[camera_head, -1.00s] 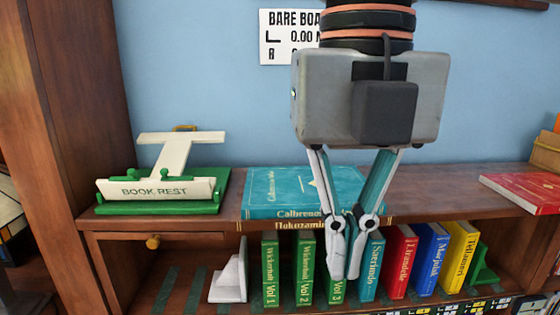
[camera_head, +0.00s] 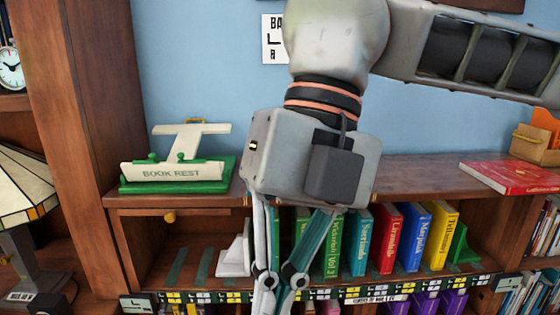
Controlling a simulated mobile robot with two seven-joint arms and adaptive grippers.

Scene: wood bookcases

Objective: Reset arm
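My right gripper (camera_head: 272,300) hangs fingers-down in front of the bookcase, its arm coming in from the upper right. Its two fingers converge and look shut, with nothing seen between them; the tips are at the bottom edge of the picture. The gripper body covers part of the shelf top, and the teal book seen there earlier is not visible. The fingers overlap the view of the green books, including the Vol 3 book (camera_head: 332,252). I cannot tell whether they touch anything. My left gripper is not in view.
A green and white book rest (camera_head: 172,172) stands on the shelf top (camera_head: 425,165) at left, a red book (camera_head: 505,178) at right. Below are a white bookend (camera_head: 235,258), upright coloured books and a green bookend (camera_head: 464,246). A lamp (camera_head: 25,190) stands at far left.

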